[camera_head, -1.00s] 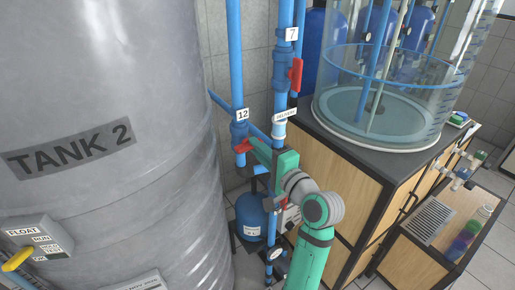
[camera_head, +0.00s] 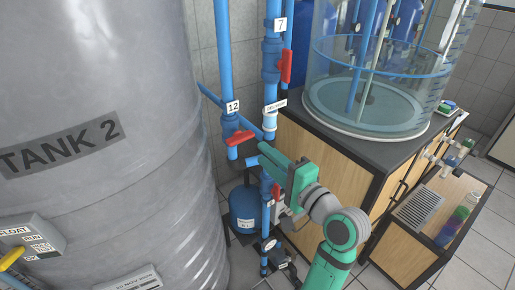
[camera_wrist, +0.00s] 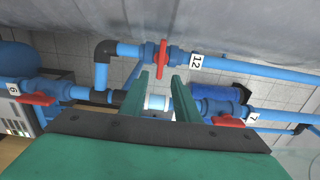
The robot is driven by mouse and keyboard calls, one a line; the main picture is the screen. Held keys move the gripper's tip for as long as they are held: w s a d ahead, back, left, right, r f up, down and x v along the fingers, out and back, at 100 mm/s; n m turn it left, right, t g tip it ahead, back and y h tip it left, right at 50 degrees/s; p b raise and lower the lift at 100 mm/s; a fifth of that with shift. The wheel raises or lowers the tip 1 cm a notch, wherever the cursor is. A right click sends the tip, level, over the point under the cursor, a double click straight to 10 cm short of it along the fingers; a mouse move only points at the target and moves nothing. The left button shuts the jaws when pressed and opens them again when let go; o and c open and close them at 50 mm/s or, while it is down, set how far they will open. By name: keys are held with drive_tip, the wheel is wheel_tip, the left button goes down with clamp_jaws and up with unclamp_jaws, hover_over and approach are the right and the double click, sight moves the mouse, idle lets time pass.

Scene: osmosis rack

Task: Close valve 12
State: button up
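Valve 12 sits on a blue vertical pipe beside the grey tank, with a white "12" label (camera_head: 233,106) and a red handle (camera_head: 241,138). In the head view the handle lies across the pipe, pointing right. In the wrist view the red handle (camera_wrist: 162,56) stands crosswise to its pipe, beside the "12" label (camera_wrist: 196,62). My gripper (camera_head: 262,152) is just below and right of the handle, apart from it. In the wrist view my two green fingers (camera_wrist: 158,92) are spread with a gap between them, holding nothing; the handle lies beyond their tips.
Valve 7's red handle (camera_head: 286,66) is on the neighbouring pipe, up and right. Valve 6's red handle (camera_wrist: 37,99) is at the left of the wrist view. Tank 2 (camera_head: 90,180) fills the left. A wooden cabinet (camera_head: 325,165) stands close on the right.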

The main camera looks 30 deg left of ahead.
drive_tip(key=shift+v, duration=1)
drive_tip(key=d+f+m+t+h, duration=0.2)
drive_tip(key=d+f+t, duration=0.1)
drive_tip(key=f, duration=0.5)
drive_tip(key=d+f+m+t+h, duration=0.2)
drive_tip(key=d+f+t+h, duration=0.15)
drive_tip(key=f, duration=0.45)
drive_tip(key=s+d+f+t+h, duration=0.1)
drive_tip(key=s+d+f+h, duration=0.55)
drive_tip(key=d+f, duration=0.5)
drive_tip(key=s+d+f+n+h, duration=0.2)
drive_tip(key=s+d+f, duration=0.1)
drive_tip(key=s, duration=0.4)
drive_tip(key=s+d+f+n+h, duration=0.1)
drive_tip(key=s+d+f+h, duration=0.15)
drive_tip(key=s, duration=0.55)
drive_tip(key=s+r+n, duration=0.1)
drive_tip(key=s+n, duration=0.1)
drive_tip(key=s, duration=0.4)
drive_tip(key=s+r+n+t, duration=0.1)
drive_tip(key=s+r+n, duration=0.1)
drive_tip(key=s, duration=0.4)
drive_tip(key=shift+d+n, duration=0.4)
drive_tip(key=shift+n, duration=0.4)
